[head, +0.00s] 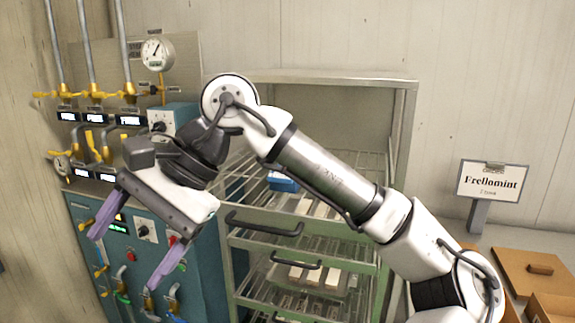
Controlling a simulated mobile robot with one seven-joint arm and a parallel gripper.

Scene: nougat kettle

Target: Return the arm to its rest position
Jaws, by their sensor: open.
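My arm reaches from the lower right up across the middle of the head view, bent at its elbow. My gripper (135,240) hangs at the left end of the arm. Its two purple fingers are spread wide apart with nothing between them. It points down and to the left, in front of the teal control cabinet in the picture. I cannot tell how far the fingers are from the cabinet.
The teal cabinet (200,266) carries knobs, valves and yellow-handled pipes; a gauge (157,53) sits above. A metal rack (411,120) with wire drawers stands behind my arm. A "Frellomint" sign (492,182) and brown boxes (552,306) are at right.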

